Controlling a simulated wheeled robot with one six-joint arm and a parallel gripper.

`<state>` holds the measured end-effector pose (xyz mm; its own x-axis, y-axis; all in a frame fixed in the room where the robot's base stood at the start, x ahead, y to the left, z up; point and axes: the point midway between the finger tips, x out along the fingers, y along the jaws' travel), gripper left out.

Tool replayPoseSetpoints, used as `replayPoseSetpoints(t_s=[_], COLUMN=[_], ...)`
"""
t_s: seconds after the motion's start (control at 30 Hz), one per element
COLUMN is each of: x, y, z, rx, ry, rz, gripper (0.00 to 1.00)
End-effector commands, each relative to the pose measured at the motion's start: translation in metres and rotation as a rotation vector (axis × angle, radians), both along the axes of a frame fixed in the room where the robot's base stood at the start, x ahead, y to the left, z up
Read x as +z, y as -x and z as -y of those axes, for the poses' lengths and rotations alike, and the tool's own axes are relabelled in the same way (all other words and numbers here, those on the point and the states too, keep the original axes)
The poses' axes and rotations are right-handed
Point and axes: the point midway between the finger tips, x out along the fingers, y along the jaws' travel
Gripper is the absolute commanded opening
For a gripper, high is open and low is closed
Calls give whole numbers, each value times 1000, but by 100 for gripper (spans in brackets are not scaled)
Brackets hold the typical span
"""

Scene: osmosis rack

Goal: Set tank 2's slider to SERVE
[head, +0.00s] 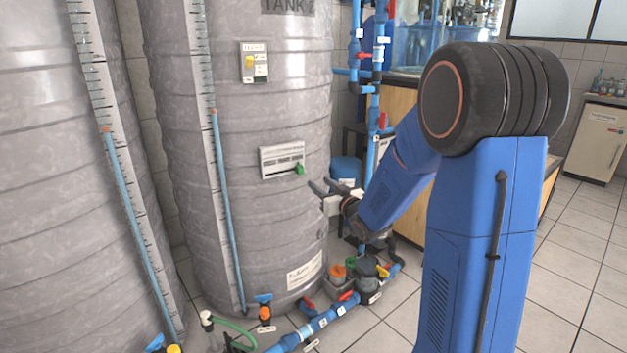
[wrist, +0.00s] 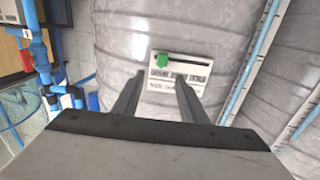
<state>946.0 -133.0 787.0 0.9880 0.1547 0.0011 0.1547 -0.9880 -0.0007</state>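Tank 2 (head: 250,120) is a large grey ribbed tank with its "TANK 2" label at the top. A white slider panel (head: 282,158) is on its front, with small print and a dark horizontal slot. The green slider knob (head: 300,169) sits at the slot's right end. In the wrist view, which looks turned over, the panel (wrist: 190,88) is ahead and the knob (wrist: 162,60) is at the slot's left end. My gripper (head: 319,184) is open and empty, just right of and below the knob. In the wrist view its fingertips (wrist: 159,76) point at the panel, seemingly apart from the knob.
A smaller plate with a yellow piece (head: 250,62) is higher on the tank. A level gauge tube (head: 222,180) runs down its left side. Blue pipes (head: 372,100) stand to the right, and pipes with valves (head: 320,318) cross the floor below. Another grey tank (head: 50,200) is at left.

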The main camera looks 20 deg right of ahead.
Motion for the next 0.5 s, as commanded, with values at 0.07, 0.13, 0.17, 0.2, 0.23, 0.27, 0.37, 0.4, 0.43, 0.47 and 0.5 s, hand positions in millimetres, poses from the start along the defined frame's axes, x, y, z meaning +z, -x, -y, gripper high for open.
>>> replayPoseSetpoints(t_s=[0.07,0.13,0.17,0.2,0.23,0.27,0.37,0.4,0.43,0.47,0.5], x=[0,0,0,0,0,0,0,0,0,0,0], y=[14,24,27,32,34,36,42,43,43,44,44], z=[2,5,5,6,6,6,7,7,7,7,7], rx=[-1,-2,-2,-2,-1,-1,0,0,0,0,0], ry=[1,1,1,1,1,1,1,1,1,1,1], rz=[-1,0,0,0,0,0,0,0,0,0,0], gripper=[39,39,39,39,39,39,39,39,39,39,39])
